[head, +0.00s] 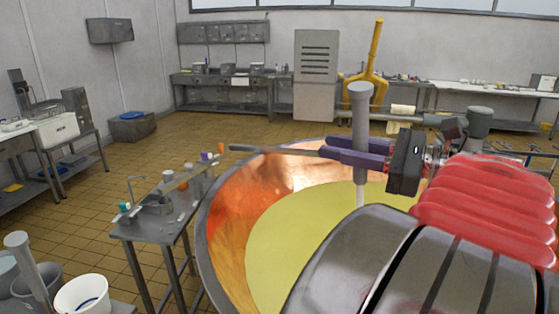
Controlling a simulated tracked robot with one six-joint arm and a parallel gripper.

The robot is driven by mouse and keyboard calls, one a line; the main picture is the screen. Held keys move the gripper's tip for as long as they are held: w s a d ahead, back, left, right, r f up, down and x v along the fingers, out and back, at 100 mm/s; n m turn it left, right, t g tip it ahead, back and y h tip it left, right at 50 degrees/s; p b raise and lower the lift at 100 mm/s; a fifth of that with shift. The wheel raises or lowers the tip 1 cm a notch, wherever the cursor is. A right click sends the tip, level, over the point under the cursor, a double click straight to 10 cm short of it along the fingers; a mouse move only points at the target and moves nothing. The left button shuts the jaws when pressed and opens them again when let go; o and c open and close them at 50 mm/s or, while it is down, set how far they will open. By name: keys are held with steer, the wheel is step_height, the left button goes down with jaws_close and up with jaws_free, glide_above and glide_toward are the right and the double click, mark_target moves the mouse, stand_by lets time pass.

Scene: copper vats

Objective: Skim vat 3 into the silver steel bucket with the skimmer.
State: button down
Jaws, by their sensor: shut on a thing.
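My gripper (325,147), with purple fingers, is shut on the upright grey handle of a tool, taken as the skimmer (360,105). The handle rises above the fingers. Its thinner lower part hangs over the vat, and its bottom end is hidden behind my arm. The copper vat (232,222) below holds yellow liquid (290,235); no number is readable on it. At the lower left stand a grey bucket (50,273) and a bluish-grey one (6,268), both partly cut off or covered. I cannot tell which is the silver steel bucket.
A white bucket (82,296) stands in front of the grey ones, beside another grey upright handle (24,258). A small steel table (150,228) with small items stands left of the vat. Tiled floor (100,190) is open further left.

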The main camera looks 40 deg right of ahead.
steer(key=shift+r, duration=1.95)
